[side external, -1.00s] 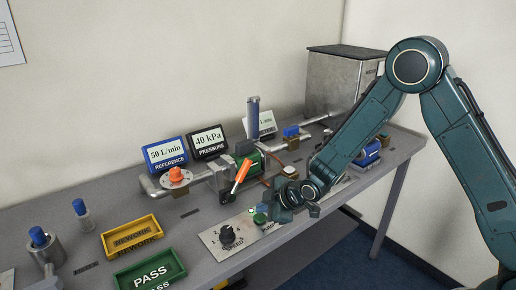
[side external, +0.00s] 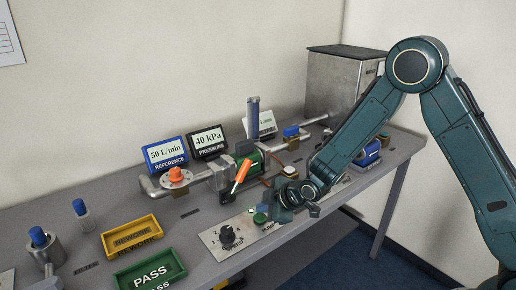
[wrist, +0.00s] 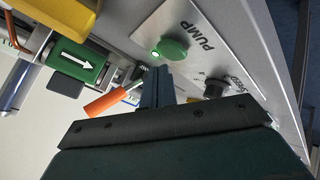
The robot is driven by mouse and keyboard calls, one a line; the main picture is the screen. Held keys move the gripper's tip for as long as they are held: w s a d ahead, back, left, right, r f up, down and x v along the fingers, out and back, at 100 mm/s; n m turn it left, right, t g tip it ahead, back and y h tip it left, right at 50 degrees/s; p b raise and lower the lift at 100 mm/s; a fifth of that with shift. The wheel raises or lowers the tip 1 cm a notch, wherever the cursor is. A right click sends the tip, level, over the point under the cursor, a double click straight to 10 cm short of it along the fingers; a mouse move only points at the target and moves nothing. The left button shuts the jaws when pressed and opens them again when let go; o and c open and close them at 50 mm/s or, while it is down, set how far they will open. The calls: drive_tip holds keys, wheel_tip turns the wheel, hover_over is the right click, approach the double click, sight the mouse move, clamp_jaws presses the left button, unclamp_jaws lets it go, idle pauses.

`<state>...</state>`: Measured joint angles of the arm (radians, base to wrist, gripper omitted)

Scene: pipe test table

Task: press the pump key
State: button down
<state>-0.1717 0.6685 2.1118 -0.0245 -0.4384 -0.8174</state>
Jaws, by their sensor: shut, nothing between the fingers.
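The pump key is a round green button (wrist: 174,50) on a pale panel, beside the word PUMP in the wrist view. It also shows in the side view (side external: 260,218), just left of my gripper. My gripper (wrist: 157,72) is shut and empty, its fingertips close to the key's edge in the wrist view. In the side view my gripper (side external: 270,208) is low over the panel. I cannot tell whether the fingertips touch the key. A small bright green spot shows at the key's edge in the wrist view.
A black speed knob (side external: 227,236) is on the same panel (side external: 212,240). Behind stand a pipe run with an orange-handled valve (side external: 240,175), a reference display (side external: 165,153) and a pressure display (side external: 208,141). A yellow rework tray (side external: 131,235) and a green pass tray (side external: 150,270) lie left.

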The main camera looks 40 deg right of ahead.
sight(264, 219)
drive_tip(key=shift+f, duration=0.25)
idle(0.4)
drive_tip(key=shift+f, duration=0.2)
drive_tip(key=shift+f, duration=0.4)
idle(1.0)
drive_tip(key=shift+r, duration=0.1)
idle(0.3)
drive_tip(key=shift+r, duration=0.75)
drive_tip(key=shift+r, duration=2.5)
